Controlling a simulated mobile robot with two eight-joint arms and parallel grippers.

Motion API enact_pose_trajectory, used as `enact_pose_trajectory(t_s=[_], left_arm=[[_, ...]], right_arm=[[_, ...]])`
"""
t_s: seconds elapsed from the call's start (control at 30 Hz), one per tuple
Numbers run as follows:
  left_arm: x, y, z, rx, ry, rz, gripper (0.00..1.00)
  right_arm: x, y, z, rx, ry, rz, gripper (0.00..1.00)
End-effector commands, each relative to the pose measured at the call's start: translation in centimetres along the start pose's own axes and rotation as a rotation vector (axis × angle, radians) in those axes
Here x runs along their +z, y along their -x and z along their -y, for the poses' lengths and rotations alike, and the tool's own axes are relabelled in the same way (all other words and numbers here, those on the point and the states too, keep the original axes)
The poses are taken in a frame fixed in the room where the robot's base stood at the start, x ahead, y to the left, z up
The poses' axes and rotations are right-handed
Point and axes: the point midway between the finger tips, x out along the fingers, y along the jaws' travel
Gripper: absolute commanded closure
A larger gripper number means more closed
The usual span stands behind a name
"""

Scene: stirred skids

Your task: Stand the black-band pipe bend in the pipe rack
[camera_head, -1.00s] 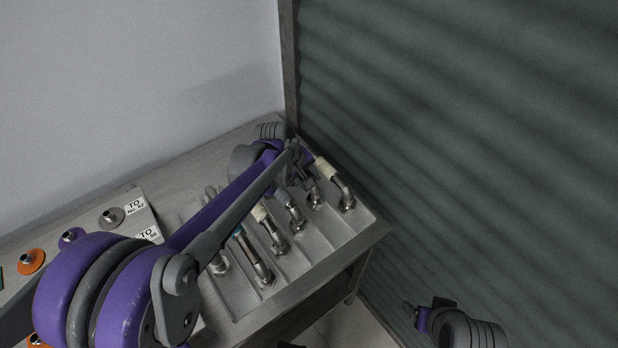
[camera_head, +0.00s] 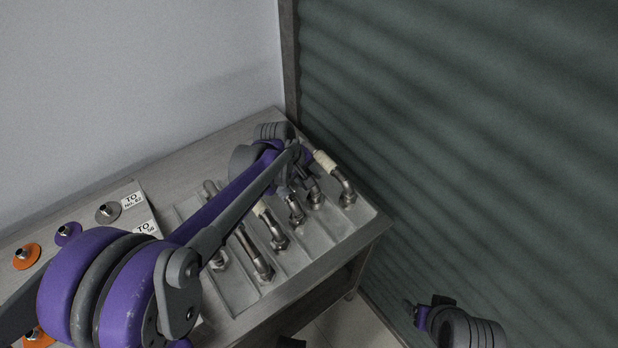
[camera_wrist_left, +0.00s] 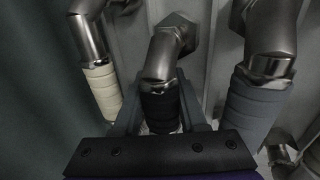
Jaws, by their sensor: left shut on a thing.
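My left gripper (camera_wrist_left: 160,118) is shut on the black-band pipe bend (camera_wrist_left: 160,106). In the left wrist view the black band is between the two fingers and the metal elbow reaches beyond them. In the head view this bend (camera_head: 316,194) is over the far right part of a ribbed metal tray (camera_head: 238,293), partly hidden by the gripper. I cannot tell whether it still touches the tray. A board with pegs on coloured discs (camera_head: 108,211) and "TO" labels is at the left; I cannot tell whether it is the pipe rack.
A white-band bend (camera_wrist_left: 103,86) and a grey-band bend (camera_wrist_left: 256,98) are close on either side of the held one. Several other bends (camera_head: 261,266) are in the tray. A wall is behind the table and a green shutter (camera_head: 470,150) is close on the right.

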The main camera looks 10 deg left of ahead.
Motion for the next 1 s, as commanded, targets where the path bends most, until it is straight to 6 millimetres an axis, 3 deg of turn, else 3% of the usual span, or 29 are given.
enact_pose_trajectory(t_s=[0.27, 0.3, 0.47, 0.8, 1.0], left_arm=[[0.0, -0.4, 0.2, 0.0, 0.0, 0.0, 1.0], [0.0, -0.4, 0.1, 0.0, 0.0, 0.0, 0.54], [0.0, -0.3, 0.1, 0.0, 0.0, 0.0, 0.25], [0.0, -0.1, 0.1, 0.0, 0.0, 0.0, 0.24], [0.0, 2.8, 0.1, 0.001, 0.001, -0.001, 0.24]], right_arm=[[0.1, -0.3, 0.0, 0.0, 0.0, 0.001, 0.23], [0.1, -0.2, 0.0, 0.0, 0.0, 0.001, 0.23], [0.1, -0.2, 0.0, 0.0, 0.0, 0.001, 0.23], [0.1, -0.2, 0.0, 0.0, 0.0, 0.001, 0.23], [-0.1, 0.2, 0.0, 0.0, 0.0, -0.001, 0.23]])
